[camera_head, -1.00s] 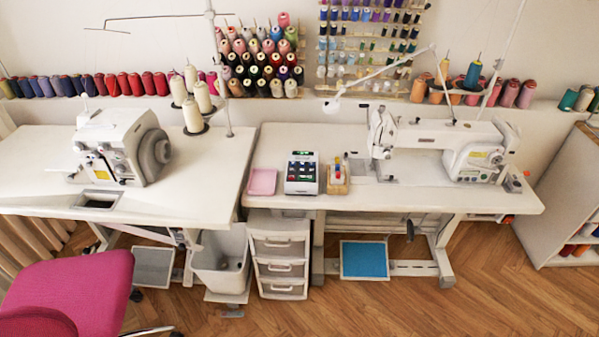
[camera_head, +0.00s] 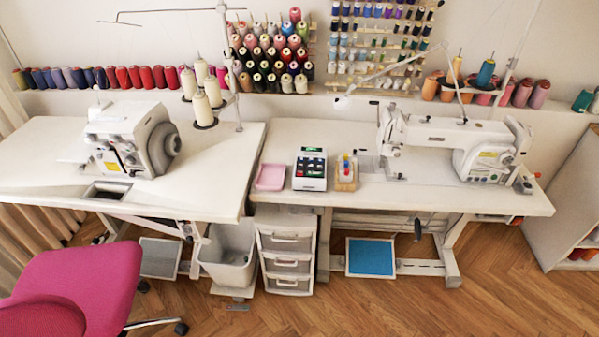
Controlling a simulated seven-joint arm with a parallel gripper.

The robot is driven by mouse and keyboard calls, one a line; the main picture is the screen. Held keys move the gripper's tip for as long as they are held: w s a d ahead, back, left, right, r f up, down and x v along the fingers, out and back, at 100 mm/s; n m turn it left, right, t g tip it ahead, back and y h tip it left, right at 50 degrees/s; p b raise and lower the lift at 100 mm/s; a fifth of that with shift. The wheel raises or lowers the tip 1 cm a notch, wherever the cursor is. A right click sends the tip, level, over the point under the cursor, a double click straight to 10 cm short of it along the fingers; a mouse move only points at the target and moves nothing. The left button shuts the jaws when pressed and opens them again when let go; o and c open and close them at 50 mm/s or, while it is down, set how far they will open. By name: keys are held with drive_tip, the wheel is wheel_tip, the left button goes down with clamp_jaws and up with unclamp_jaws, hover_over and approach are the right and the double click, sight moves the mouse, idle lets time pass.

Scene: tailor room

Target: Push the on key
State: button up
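A small white device (camera_head: 309,170) with a green-lit display and dark keys stands on the right sewing table (camera_head: 410,200). Its display is at the back, and the keys lie in front of it. The keys are too small here to tell which is the on key. My gripper and arm are not in view.
A pink tray (camera_head: 270,177) lies left of the device, and a small wooden holder with colored items (camera_head: 345,172) stands close on its right. A white sewing machine (camera_head: 450,140) stands further right. A pink chair (camera_head: 75,290) and a drawer unit (camera_head: 286,255) are in front.

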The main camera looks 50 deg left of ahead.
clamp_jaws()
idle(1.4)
